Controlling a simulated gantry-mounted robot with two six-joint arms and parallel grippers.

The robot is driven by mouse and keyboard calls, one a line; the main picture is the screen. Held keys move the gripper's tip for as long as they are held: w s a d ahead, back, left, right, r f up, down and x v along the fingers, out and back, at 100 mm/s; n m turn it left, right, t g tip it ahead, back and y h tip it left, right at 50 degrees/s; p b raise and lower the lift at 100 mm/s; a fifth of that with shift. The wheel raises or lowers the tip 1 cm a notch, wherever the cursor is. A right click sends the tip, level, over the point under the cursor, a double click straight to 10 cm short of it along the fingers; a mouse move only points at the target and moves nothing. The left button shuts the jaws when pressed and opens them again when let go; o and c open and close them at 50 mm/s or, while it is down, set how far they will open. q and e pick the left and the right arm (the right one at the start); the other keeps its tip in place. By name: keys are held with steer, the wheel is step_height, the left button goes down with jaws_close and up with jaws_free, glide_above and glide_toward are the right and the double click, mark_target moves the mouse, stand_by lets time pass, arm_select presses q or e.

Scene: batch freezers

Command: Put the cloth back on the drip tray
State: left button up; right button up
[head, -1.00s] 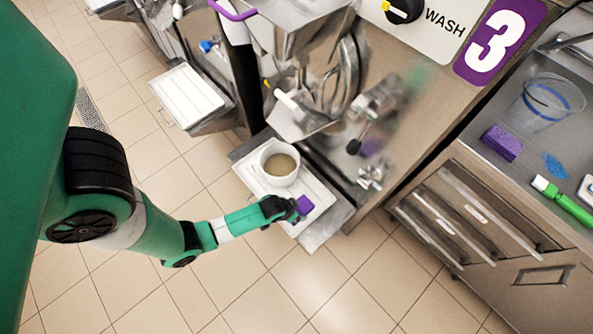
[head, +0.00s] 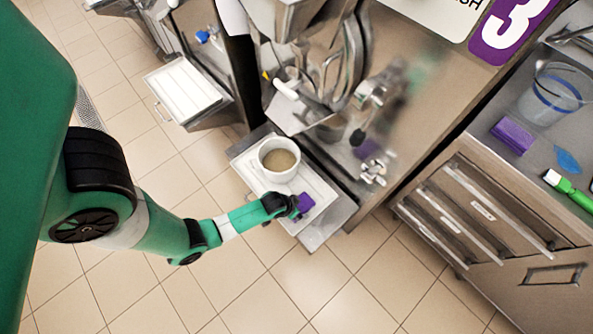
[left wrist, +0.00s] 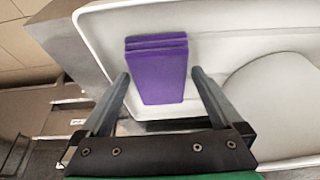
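The folded purple cloth (head: 306,202) lies on the white drip tray (head: 318,188), near the tray's front right end in the head view. In the left wrist view the cloth (left wrist: 160,72) shows as stacked layers on the pale tray (left wrist: 225,42). My left gripper (head: 296,207) is at the cloth and partly covers it in the head view. In the left wrist view the left gripper's fingers (left wrist: 160,76) are spread, one on each side of the cloth, with small gaps visible. My right gripper is not in view.
A white tub (head: 279,158) of tan liquid stands on the same tray, behind the cloth. Freezer parts (head: 340,80) overhang behind. A counter at right holds a purple block (head: 512,136), a clear blue-banded container (head: 550,95) and a green-handled tool (head: 572,192). Another white tray (head: 185,90) sits left.

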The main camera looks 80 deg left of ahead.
arm_select(q)
steer(key=p+v, duration=1)
steer(key=v, duration=0.2)
stand_by(0.3)
